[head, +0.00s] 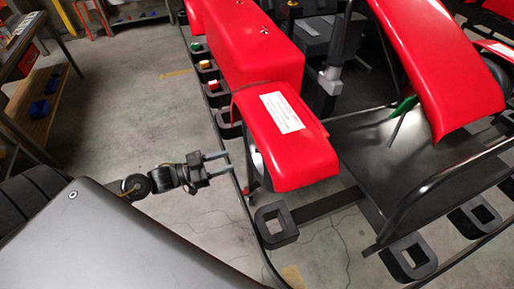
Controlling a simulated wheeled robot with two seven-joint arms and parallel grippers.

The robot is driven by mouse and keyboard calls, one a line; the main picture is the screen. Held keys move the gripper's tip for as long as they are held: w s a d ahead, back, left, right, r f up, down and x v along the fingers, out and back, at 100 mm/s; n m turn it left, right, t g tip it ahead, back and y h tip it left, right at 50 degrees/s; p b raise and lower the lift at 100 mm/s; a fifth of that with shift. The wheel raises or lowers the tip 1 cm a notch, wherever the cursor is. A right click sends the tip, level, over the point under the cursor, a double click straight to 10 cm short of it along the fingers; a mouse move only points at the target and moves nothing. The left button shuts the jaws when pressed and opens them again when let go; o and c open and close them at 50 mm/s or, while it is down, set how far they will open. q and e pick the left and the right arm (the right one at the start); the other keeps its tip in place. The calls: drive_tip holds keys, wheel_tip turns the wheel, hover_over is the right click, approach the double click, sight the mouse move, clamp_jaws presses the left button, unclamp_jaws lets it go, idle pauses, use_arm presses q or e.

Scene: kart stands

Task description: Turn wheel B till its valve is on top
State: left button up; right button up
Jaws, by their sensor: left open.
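A red cover (285,140) with a white label stands at the middle of the head view. A narrow part of what may be a wheel (257,160) shows under its left edge; the rest is hidden. I see no letter B and no valve. My left gripper (229,162) is open and empty, just left of this cover, with its two fingers pointing right toward it. I cannot tell whether the fingers touch anything. My right gripper is not in view.
Black hollow blocks (276,225) line the kart stand's edge, some with coloured pieces in them. A black tray with a tubular rail (440,185) lies at the right under another red cover (440,60). A workbench (20,50) stands at the upper left. The grey floor between is clear.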

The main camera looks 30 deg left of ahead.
use_arm(q)
drive_tip(key=p+x, duration=0.3)
drive_tip(key=x, duration=0.7)
drive_tip(key=shift+w+d, duration=0.15)
drive_tip(key=shift+w, duration=0.2)
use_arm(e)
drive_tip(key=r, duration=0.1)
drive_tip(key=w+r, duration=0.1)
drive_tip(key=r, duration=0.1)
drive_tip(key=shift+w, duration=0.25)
